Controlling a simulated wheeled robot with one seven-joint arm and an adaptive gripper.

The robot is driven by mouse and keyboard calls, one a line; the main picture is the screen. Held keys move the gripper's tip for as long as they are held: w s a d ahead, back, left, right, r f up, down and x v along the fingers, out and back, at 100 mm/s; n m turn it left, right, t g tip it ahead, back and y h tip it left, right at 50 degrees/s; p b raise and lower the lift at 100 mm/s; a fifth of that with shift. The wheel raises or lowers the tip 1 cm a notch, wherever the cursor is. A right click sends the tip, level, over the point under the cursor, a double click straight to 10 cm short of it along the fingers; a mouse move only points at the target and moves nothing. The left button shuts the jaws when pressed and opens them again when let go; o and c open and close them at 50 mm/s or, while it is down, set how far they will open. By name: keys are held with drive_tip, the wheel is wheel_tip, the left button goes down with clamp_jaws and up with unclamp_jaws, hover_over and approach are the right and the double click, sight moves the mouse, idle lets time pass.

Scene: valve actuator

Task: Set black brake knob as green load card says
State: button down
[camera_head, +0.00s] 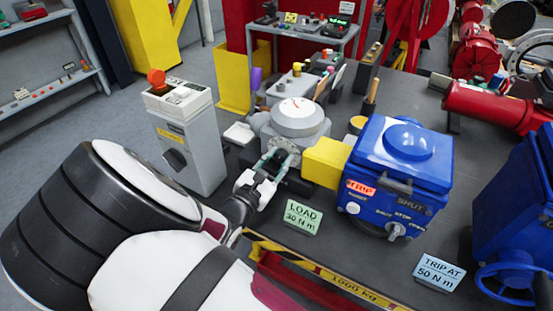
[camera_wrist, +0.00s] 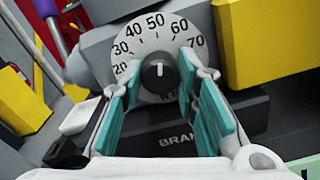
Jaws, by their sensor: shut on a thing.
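The black brake knob (camera_wrist: 159,75) sits in the middle of a white dial (camera_wrist: 128,62) marked 20 to 70. Its white mark points nearly straight up, close to the 50. My gripper (camera_wrist: 160,88) has its teal finger pads on both sides of the knob and is shut on it. The green load card (camera_head: 300,217) reads "LOAD 30 N m" and stands on the bench to the right of my gripper.
A yellow block (camera_head: 326,161) and the blue actuator (camera_head: 400,165) are close on the right. A blue card (camera_head: 438,272) reads "TRIP AT 50 N m". A grey box with a red button (camera_head: 186,140) stands left. A yellow-black striped beam (camera_head: 315,268) lies in front.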

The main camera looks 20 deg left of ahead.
drive_tip(key=n+p, duration=0.1)
drive_tip(key=n, duration=0.5)
drive_tip(key=shift+n, duration=0.3)
drive_tip(key=n+p, duration=0.1)
drive_tip(key=n, duration=0.5)
drive_tip(key=shift+p, duration=0.3)
drive_tip(key=shift+n, duration=0.3)
drive_tip(key=c, duration=1.2)
unclamp_jaws()
drive_tip(key=shift+c, duration=0.2)
drive_tip(key=shift+s, duration=0.15)
drive_tip(key=s, duration=1.1)
drive_tip(key=shift+s+a, duration=0.4)
drive_tip(key=shift+a, duration=0.05)
